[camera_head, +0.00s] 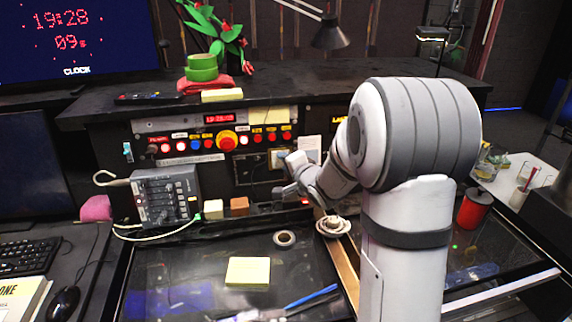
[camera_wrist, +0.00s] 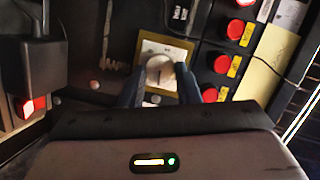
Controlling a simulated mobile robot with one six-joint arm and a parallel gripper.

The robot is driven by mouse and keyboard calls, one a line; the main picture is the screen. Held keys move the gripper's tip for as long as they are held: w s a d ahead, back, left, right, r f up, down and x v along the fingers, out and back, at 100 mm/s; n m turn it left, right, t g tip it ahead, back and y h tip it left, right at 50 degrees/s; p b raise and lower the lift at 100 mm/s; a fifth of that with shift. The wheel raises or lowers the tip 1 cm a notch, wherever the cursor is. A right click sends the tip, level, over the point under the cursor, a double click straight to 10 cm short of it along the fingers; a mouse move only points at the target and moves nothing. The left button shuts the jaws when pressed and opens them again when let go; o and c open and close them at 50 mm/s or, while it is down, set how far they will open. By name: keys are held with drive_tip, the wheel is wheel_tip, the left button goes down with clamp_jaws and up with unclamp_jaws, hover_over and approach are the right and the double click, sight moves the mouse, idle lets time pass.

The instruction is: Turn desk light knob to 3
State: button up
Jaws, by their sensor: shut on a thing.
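In the wrist view a pale round knob (camera_wrist: 159,69) sits on a cream square plate (camera_wrist: 178,48) with a brassy border. The two blue fingers of my gripper (camera_wrist: 160,84) are closed on either side of the knob. A small dark mark shows on the plate below it. The setting numbers are too small to read. In the head view my gripper (camera_head: 287,173) is at the front panel, by the same light plate (camera_head: 279,154); my arm and fingers hide most of the knob. A dark desk lamp head (camera_head: 330,34) hangs above the shelf.
Red buttons (camera_wrist: 236,29) with yellow labels line the plate's right side in the wrist view. In the head view a large red-and-yellow button (camera_head: 227,140) and a grey control box (camera_head: 167,198) stand to the left. A tape roll (camera_head: 285,238) and yellow notes (camera_head: 248,271) lie on the desk.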

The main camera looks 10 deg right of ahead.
drive_tip(key=shift+a+r+n+g+h+b, duration=0.1)
drive_tip(key=shift+n+g+h+b, duration=0.25)
drive_tip(key=shift+n+b, duration=0.9)
drive_tip(key=shift+a+f+n+g+h+b, duration=0.1)
drive_tip(key=shift+n+h+b, duration=0.55)
drive_tip(key=shift+n, duration=1.15)
drive_tip(key=shift+a+r+n+g+h+b, duration=0.1)
drive_tip(key=shift+n+g+h+b, duration=0.25)
drive_tip(key=shift+n+b, duration=0.95)
drive_tip(key=shift+n, duration=0.45)
drive_tip(key=o, duration=1)
drive_tip(key=shift+r, duration=0.1)
drive_tip(key=shift+c, duration=0.2)
drive_tip(key=p+v, duration=0.2)
drive_tip(key=v, duration=0.5)
drive_tip(key=shift+s, duration=0.35)
